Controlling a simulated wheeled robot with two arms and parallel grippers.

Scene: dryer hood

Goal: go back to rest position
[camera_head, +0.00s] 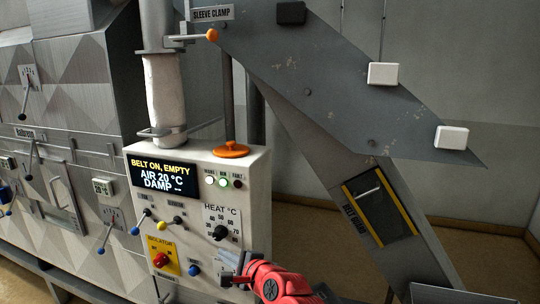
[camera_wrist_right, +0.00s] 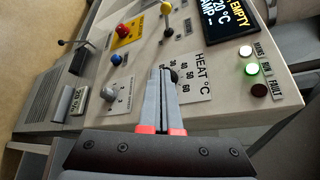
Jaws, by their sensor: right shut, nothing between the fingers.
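My right gripper (camera_head: 236,279), on a red arm, is at the lower right edge of the white control box (camera_head: 257,215). In the right wrist view its grey fingers (camera_wrist_right: 162,72) are shut together with nothing between them. In the head view the fingers are below the black HEAT knob (camera_head: 221,232) and apart from it. In the right wrist view the fingertips overlap the side of that knob (camera_wrist_right: 173,76). My left gripper is in neither view.
The box carries a lit display (camera_head: 163,178), a red isolator switch (camera_head: 161,259), a blue knob (camera_head: 193,270) and an orange handwheel (camera_head: 231,150) on top. A grey sloping chute (camera_head: 330,80) stands at the right. Levers on the patterned machine (camera_head: 75,80) stick out at the left.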

